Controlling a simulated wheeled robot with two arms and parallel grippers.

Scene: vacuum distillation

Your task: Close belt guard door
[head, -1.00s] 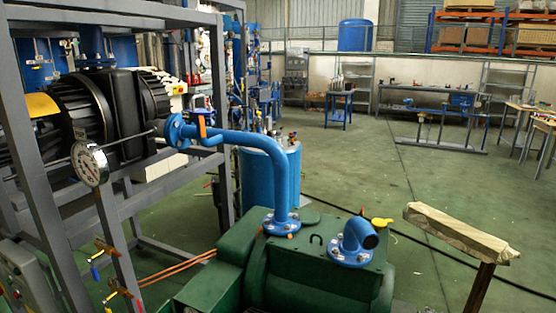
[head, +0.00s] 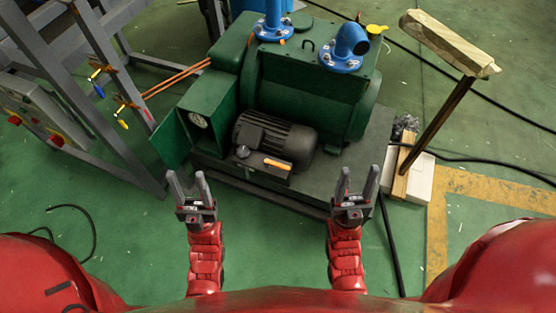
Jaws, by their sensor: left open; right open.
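The belt guard door (head: 172,139) is a flat green panel at the left end of the green pump unit. It stands swung open, out to the left of the green belt guard housing (head: 206,90). A round pale part (head: 198,120) shows inside the opening. My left gripper (head: 187,182) is open and empty, in front of the door's lower edge in the picture and apart from it as far as I can tell. My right gripper (head: 358,182) is open and empty, in front of the base plate's right part.
A black motor (head: 275,139) with an orange handle-like piece (head: 277,163) sits on the dark base plate (head: 345,165). A grey frame (head: 95,110) stands left of the door. A wooden-topped post (head: 437,115) and a black cable (head: 389,240) are at right. Green floor is clear between my arms.

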